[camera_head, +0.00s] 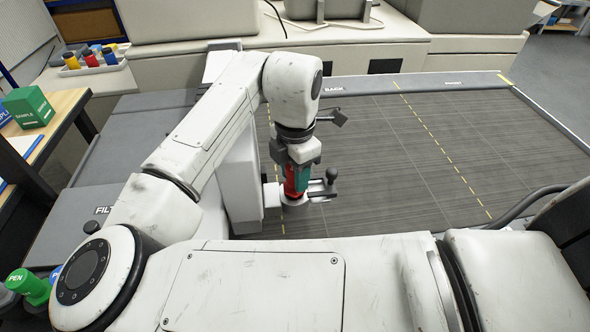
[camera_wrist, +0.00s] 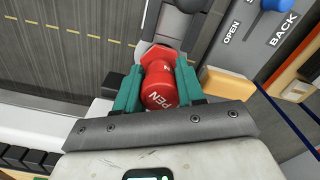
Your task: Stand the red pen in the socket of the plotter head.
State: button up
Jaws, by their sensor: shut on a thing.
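My gripper (camera_head: 297,182) points down at the plotter head (camera_head: 241,185), a white block at the left side of the dark bed. Its teal fingers (camera_wrist: 158,90) are shut on the red pen (camera_wrist: 160,88), one on each side. The pen's round end with "PEN" on it faces the wrist camera. In the head view, a strip of the red pen (camera_head: 289,188) shows beside the teal finger, roughly upright. Directly below is the head's pale socket part (camera_head: 294,202), with a black-knobbed lever (camera_head: 330,178) beside it. The pen's lower end is hidden, so I cannot tell whether it is in the socket.
The grey plotter bed (camera_head: 400,160) is wide and clear to the right. A green pen (camera_head: 30,287) stands at the lower left. A green sample box (camera_head: 28,107) and a tray of coloured jars (camera_head: 90,70) are at the upper left. A blue knob (camera_wrist: 277,5) is near "OPEN" lettering.

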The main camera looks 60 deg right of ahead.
jog(key=shift+f, duration=0.3)
jog(key=o, duration=1.1)
jog(key=shift+r, duration=0.15)
notch_tip(320, 180, up, 10)
jog(key=shift+r+b, duration=0.25)
jog(key=shift+b, duration=0.1)
dwell(0.4)
